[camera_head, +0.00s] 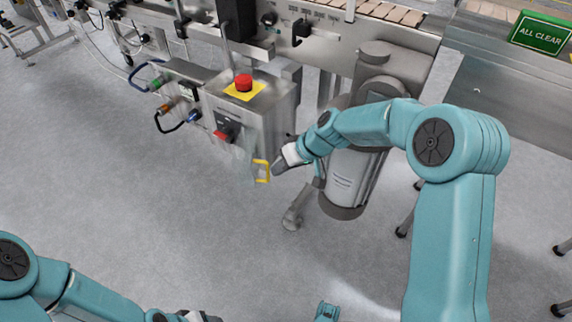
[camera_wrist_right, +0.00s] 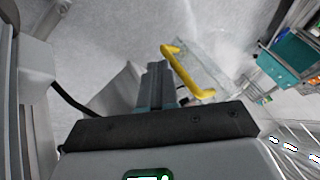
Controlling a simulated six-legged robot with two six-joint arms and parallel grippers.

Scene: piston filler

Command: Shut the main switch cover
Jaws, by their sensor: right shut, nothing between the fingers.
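The main switch cover (camera_head: 246,157) is a clear flap with a yellow handle (camera_head: 262,171). It stands swung out from the front of the grey control box (camera_head: 262,117), so it is open. The red and black main switch (camera_head: 226,131) shows uncovered beside it. My right gripper (camera_head: 277,168) is shut and empty, just right of the yellow handle. In the right wrist view its closed fingers (camera_wrist_right: 157,70) lie close beside the yellow handle (camera_wrist_right: 188,72) and the clear cover (camera_wrist_right: 208,66); I cannot tell whether they touch. My left gripper (camera_head: 203,316) is partly cut off at the bottom edge.
A red emergency button (camera_head: 243,83) on a yellow plate tops the box. Cables and coloured connectors (camera_head: 165,107) stick out at its left. A grey cylindrical machine part (camera_head: 350,180) stands close behind my right arm. Open floor (camera_head: 110,190) lies in front and left.

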